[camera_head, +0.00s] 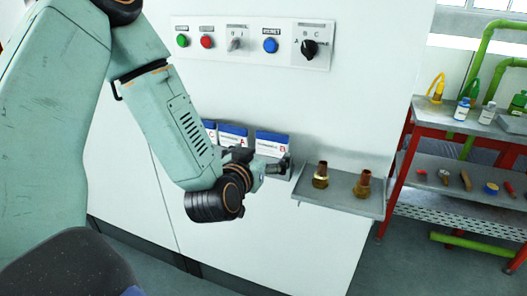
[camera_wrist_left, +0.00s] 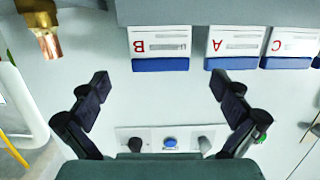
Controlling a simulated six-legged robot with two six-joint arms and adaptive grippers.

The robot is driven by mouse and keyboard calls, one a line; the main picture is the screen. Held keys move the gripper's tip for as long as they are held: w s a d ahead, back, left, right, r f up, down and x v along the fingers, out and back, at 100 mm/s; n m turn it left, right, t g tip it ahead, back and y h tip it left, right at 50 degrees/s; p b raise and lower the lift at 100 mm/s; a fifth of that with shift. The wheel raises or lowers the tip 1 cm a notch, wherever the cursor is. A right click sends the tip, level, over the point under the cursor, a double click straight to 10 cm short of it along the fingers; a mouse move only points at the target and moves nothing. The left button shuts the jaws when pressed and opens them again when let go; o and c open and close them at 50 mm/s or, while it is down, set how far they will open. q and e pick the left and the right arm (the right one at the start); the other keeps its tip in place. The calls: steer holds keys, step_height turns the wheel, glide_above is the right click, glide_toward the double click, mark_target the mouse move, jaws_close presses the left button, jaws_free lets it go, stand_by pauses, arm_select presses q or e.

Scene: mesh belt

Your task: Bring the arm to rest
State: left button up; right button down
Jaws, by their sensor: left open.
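My left arm comes in from the left, in front of a white cabinet. My left gripper (camera_head: 283,167) is near the cabinet face, just below a row of blue-and-white boxes and left of a small grey shelf. In the left wrist view the gripper (camera_wrist_left: 160,84) has its two dark fingers spread wide, with nothing between them but the white panel. Box B (camera_head: 272,143), box A (camera_head: 233,136) and box C (camera_head: 210,130) stand side by side; the wrist view shows box B (camera_wrist_left: 160,47) upside down. My right gripper is in neither view.
Two brass fittings (camera_head: 320,175) (camera_head: 363,183) stand on the grey shelf (camera_head: 341,202). A control panel (camera_head: 250,43) with buttons and switches is above the boxes. A red cart (camera_head: 399,170) with bottles and small items stands at right.

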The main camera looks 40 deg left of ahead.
mark_target(272, 141)
arm_select(q)
steer(key=x, duration=0.7)
steer(key=shift+w, duration=0.1)
steer(key=shift+w+a+r, duration=0.1)
steer(key=shift+w+a, duration=0.05)
steer(key=shift+w, duration=0.1)
steer(key=shift+s+r+p, duration=0.1)
steer(key=shift+r+p, duration=0.35)
steer(key=shift+r, duration=0.05)
steer(key=shift+f, duration=0.15)
